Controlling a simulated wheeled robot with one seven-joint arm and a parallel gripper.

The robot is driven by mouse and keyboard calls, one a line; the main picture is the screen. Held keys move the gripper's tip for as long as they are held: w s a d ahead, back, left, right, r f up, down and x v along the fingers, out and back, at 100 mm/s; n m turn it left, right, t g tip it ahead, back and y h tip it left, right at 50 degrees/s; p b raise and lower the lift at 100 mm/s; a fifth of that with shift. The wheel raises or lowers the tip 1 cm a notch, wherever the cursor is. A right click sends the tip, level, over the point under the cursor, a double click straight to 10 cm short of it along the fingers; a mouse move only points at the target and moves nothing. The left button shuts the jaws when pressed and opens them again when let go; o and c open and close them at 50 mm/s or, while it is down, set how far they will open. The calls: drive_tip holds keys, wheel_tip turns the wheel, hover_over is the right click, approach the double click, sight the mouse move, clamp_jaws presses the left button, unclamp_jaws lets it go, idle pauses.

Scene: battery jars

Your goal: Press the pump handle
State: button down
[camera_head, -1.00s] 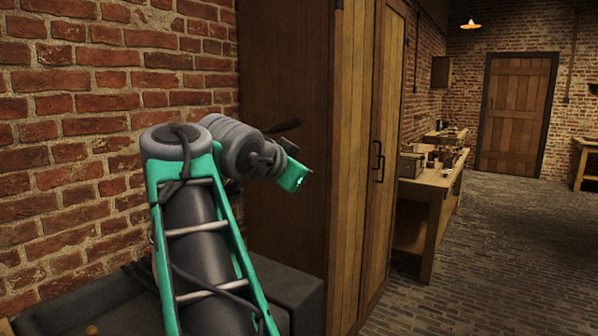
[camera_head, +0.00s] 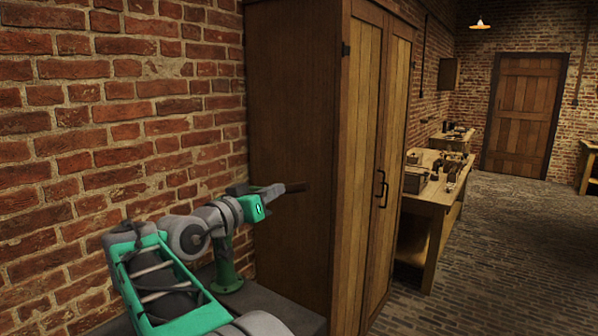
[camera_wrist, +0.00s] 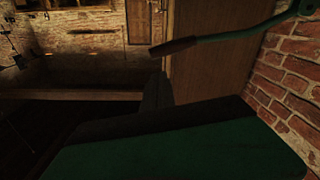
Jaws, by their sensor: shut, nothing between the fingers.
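The pump stands on a dark bench at the lower middle of the head view, with a green foot (camera_head: 228,280) and post partly behind my arm. In the wrist view the handle is a thin green lever with a brown grip (camera_wrist: 174,46), across the upper right. My gripper (camera_wrist: 158,76) shows there as dark, shut, empty fingers, just below the grip in the picture. I cannot tell whether they touch it.
The dark bench (camera_head: 295,312) lies against the brick wall (camera_head: 110,110). A tall wooden cupboard (camera_head: 300,110) stands close to the right of the handle. A workbench (camera_head: 432,195) with small items is beyond it. The brick floor at right is clear.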

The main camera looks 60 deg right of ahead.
wheel_tip(320, 180, up, 3)
drive_tip(key=shift+w+a+f+n+h, duration=0.1)
drive_tip(key=shift+w+n+h, duration=0.05)
drive_tip(key=shift+n+h, duration=0.5)
drive_tip(key=d+r+p, duration=0.2)
drive_tip(key=d+p, duration=0.2)
drive_tip(key=d, duration=0.6)
drive_tip(key=shift+s+a+f, duration=0.15)
drive_tip(key=shift+s+f, duration=0.1)
drive_tip(key=shift+f, duration=0.45)
drive_tip(key=shift+s+a+f, duration=0.2)
drive_tip(key=shift+s+f, duration=0.05)
drive_tip(key=shift+f, duration=0.5)
drive_tip(key=shift+s+a+f, duration=0.15)
drive_tip(key=shift+s+f, duration=0.1)
drive_tip(key=shift+f, duration=0.45)
drive_tip(key=shift+f, duration=0.15)
